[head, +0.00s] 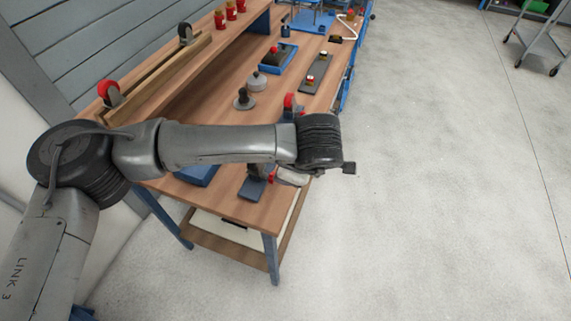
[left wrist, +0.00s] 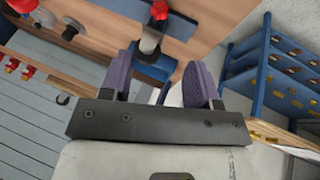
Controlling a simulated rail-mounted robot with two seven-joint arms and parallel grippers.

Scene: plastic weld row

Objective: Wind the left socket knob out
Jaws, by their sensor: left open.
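I cannot single out the left socket knob for certain. In the left wrist view a small red knob (left wrist: 160,10) shows at the top edge, above a grey metal post (left wrist: 151,40) and a blue block (left wrist: 150,68). My left gripper (left wrist: 160,66) is open, with its two purple-padded fingers apart and the block lying beyond the gap between them. Nothing is visibly held. In the head view my left wrist hides most of the gripper above the bench's near right edge. A red part (head: 290,102) shows just behind the wrist. My right gripper is not in view.
The wooden bench (head: 225,205) carries a dark strip with small fittings (head: 317,73), a blue tray (head: 289,57), a grey lidded pot (head: 256,82) and a dark-based post (head: 243,100). A raised shelf (head: 200,62) runs along the wall side.

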